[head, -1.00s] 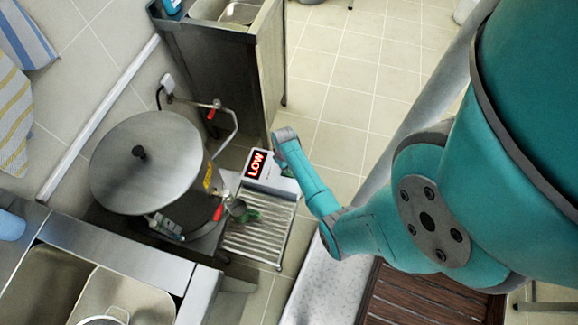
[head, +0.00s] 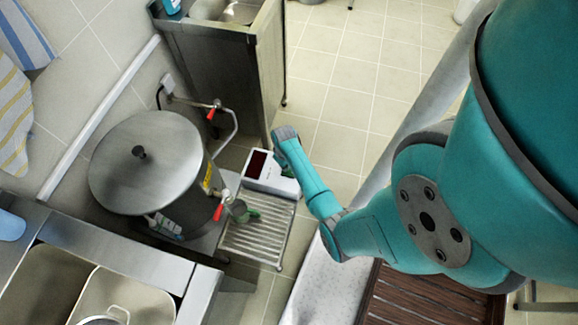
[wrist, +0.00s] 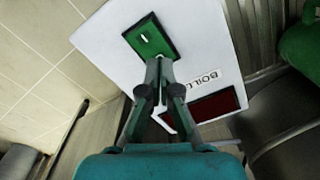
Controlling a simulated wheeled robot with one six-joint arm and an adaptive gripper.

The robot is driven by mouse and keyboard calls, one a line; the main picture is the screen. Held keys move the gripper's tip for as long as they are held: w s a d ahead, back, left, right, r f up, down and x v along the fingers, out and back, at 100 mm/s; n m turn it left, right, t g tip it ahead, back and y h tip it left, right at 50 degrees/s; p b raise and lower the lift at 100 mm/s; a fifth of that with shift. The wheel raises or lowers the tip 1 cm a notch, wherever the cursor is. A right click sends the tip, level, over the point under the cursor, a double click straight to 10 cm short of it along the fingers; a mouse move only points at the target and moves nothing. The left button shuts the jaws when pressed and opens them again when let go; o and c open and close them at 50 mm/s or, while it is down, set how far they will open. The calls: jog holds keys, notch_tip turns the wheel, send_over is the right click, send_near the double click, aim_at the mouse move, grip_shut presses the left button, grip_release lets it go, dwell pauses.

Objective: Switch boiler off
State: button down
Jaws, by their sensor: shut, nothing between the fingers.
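The boiler (head: 150,170) is a large steel pot with a flat lid and black knob, at the left in the head view. Its white control box (head: 258,182) stands to its right, with a dark display (head: 257,163). In the wrist view the box (wrist: 105,40) carries a green rocker switch (wrist: 150,38), partly printed lettering (wrist: 208,78) and a dark red display (wrist: 212,105) with no lit text. My gripper (wrist: 159,62) is shut and empty, its tips at the switch's near edge; I cannot tell whether they touch it.
Red-handled taps (head: 218,211) are on the boiler's side and pipe. A green item (head: 240,211) sits by the lower tap over a slatted drip rack (head: 258,240). A steel cabinet (head: 215,80) stands behind and sinks (head: 120,300) in front. Tiled floor (head: 350,90) is open at the back right.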

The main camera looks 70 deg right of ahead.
jog(key=shift+r, duration=2.55)
